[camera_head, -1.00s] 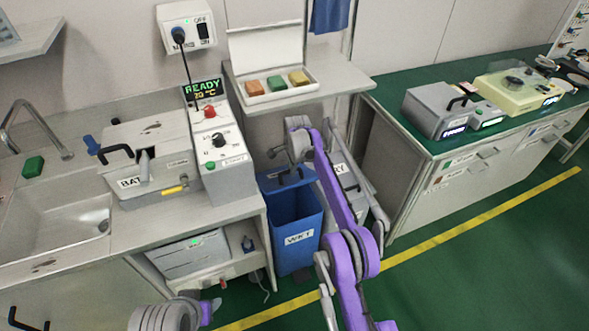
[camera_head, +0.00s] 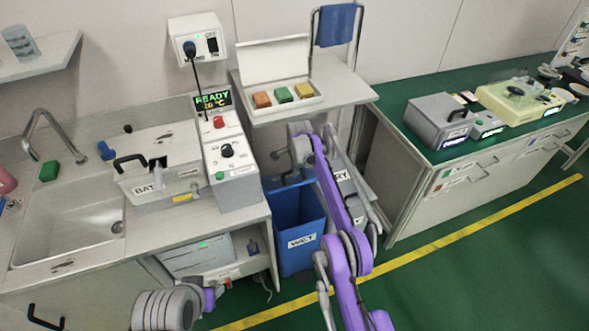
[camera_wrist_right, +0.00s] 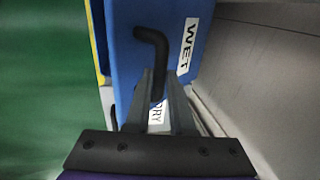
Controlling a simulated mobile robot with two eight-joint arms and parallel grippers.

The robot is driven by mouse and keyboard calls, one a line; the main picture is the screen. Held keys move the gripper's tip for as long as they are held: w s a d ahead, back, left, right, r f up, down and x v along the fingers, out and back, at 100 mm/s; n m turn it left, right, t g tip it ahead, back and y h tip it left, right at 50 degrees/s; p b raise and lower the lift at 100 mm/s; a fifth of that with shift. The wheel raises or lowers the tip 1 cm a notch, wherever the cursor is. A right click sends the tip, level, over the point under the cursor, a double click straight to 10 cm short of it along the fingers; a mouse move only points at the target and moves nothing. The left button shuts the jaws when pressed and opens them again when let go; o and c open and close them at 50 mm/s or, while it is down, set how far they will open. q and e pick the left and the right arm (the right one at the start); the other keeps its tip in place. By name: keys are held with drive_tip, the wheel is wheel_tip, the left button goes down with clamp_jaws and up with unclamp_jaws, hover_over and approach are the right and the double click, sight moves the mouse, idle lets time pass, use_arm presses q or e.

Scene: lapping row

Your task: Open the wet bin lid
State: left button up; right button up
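The wet bin (camera_head: 302,241) is a blue box with a WET label, standing on the floor beside the counter. Its blue lid (camera_wrist_right: 187,15) with a black bent handle (camera_wrist_right: 153,45) shows in the right wrist view. My right gripper (camera_wrist_right: 158,78) has its two grey fingers on either side of the handle's end, with little gap, and appears shut on it. In the head view my right arm covers part of the bin top, so the lid's angle is hard to tell. My left arm (camera_head: 165,310) shows at the bottom; its gripper is out of view.
A dry bin (camera_head: 342,176) stands right of the wet bin, mostly behind my arm. A counter with a sink (camera_head: 70,232) and a heated bath (camera_head: 165,172) is at the left. A shelf (camera_head: 350,92) is above the bins. Green floor (camera_head: 480,260) is free at the right front.

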drive_tip(key=o, duration=0.4)
drive_tip(key=shift+w+a+f, duration=0.15)
drive_tip(key=shift+w+f, duration=0.05)
drive_tip(key=shift+f, duration=0.05)
drive_tip(key=shift+r, duration=0.1)
drive_tip(key=shift+s, duration=0.1)
drive_tip(key=shift+r, duration=0.25)
drive_tip(key=v, duration=1)
drive_tip(key=shift+r+b, duration=0.15)
drive_tip(key=shift+b, duration=0.25)
